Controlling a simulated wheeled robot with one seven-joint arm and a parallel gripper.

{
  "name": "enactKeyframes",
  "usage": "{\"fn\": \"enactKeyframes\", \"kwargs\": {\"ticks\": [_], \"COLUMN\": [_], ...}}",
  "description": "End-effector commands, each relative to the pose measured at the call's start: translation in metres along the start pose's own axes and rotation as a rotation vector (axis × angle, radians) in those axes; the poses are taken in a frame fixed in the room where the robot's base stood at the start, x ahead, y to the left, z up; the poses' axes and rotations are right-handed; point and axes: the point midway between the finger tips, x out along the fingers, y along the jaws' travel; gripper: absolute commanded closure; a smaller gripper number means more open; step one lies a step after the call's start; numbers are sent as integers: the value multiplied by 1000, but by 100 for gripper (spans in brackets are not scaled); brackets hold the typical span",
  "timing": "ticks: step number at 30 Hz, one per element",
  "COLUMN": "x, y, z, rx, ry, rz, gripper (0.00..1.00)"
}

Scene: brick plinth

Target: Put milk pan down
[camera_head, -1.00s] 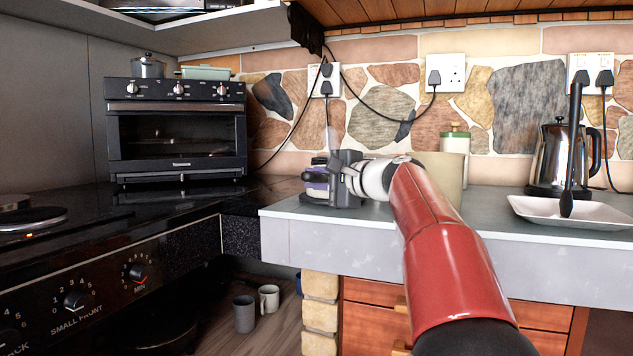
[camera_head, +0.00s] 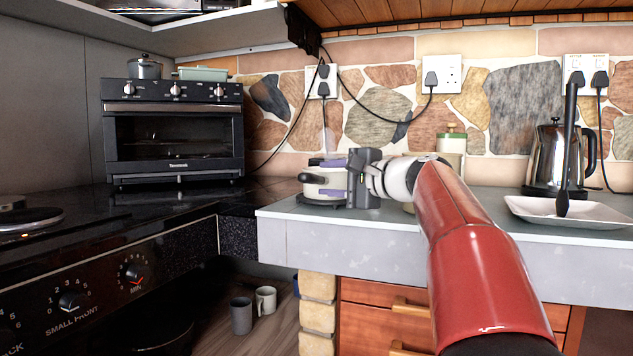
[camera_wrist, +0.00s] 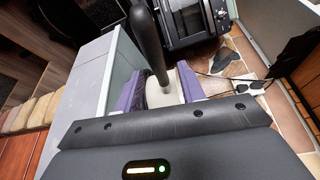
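The milk pan (camera_head: 323,189) is a pale, rounded pan at the left end of the grey counter, with a short dark handle (camera_head: 309,178). My gripper (camera_head: 336,178) reaches it from the right, its purple fingers on either side of the pale part. In the wrist view, the pale part (camera_wrist: 164,96) fills the space between the purple fingers (camera_wrist: 162,90), and the black handle (camera_wrist: 147,40) extends up the picture. The gripper looks shut on it. The pan is at counter height; I cannot tell whether its base touches the surface. The fingers hide part of it.
The grey counter (camera_head: 480,222) has free room near its front. A white tray (camera_head: 590,220) with a dark utensil, a steel kettle (camera_head: 548,155) and a green-lidded canister (camera_head: 453,143) stand right. A black toaster oven (camera_head: 174,130) stands left. Two mugs sit below.

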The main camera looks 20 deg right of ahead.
Motion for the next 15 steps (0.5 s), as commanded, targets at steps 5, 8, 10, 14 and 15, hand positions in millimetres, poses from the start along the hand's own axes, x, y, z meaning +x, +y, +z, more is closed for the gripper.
{"fn": "enactKeyframes", "kwargs": {"ticks": [5,8,10,14,15], "x": [-39,-54,-62,-69,-70], "y": [0,0,0,0,0], "z": [0,0,0,0,0], "rx": [0,1,0,1,1], "ry": [3,2,2,0,0], "rz": [-2,-1,-1,0,0], "gripper": [61,61,61,61,61]}}
